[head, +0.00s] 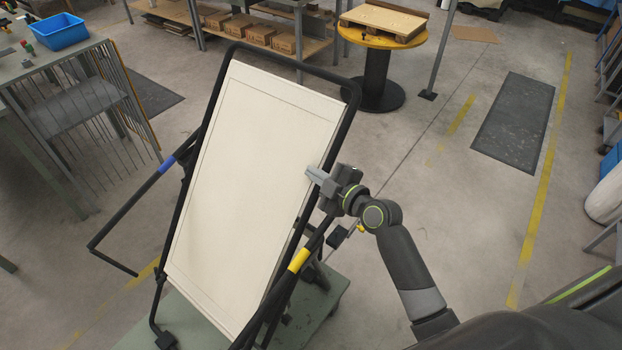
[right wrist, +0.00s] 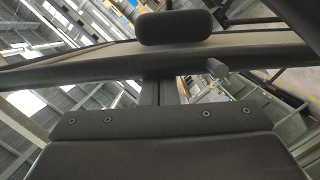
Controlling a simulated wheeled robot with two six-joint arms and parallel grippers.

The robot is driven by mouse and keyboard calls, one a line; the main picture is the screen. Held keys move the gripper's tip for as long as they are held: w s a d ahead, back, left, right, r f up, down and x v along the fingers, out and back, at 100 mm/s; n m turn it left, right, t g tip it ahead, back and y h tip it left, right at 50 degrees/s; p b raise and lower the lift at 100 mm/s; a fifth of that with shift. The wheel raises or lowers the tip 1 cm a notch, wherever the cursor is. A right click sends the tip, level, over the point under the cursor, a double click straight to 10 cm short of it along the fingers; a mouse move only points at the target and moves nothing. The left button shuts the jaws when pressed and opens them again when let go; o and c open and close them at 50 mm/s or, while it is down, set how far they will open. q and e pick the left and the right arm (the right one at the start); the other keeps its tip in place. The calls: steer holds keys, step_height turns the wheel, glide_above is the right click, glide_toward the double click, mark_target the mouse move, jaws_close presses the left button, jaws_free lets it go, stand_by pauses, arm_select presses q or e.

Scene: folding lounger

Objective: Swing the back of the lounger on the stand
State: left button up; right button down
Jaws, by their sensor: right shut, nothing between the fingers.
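The lounger's back (head: 255,165) is a cream panel in a black tube frame, tilted steeply up in the head view. It rises from a green stand (head: 318,318), partly hidden behind the panel. A black side bar with a blue band (head: 167,164) stands out on the left, and one with a yellow band (head: 299,260) on the right. My right gripper (head: 316,175) is shut and empty, its grey fingers at the panel's right edge; I cannot tell whether they touch it. The right wrist view shows a dark frame bar (right wrist: 100,70) crossing close ahead. My left gripper is out of view.
A grey rack with a blue bin (head: 60,31) stands at the left. A round yellow-topped table (head: 383,42) and shelves with boxes (head: 271,34) are behind the lounger. The floor to the right is open, with a dark mat (head: 514,120).

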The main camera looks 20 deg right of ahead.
steer(key=shift+m, duration=0.4)
steer(key=w+d+f+b, duration=0.2)
steer(key=d+f+b, duration=0.1)
steer(key=shift+d, duration=0.1)
steer(key=shift+r, duration=0.15)
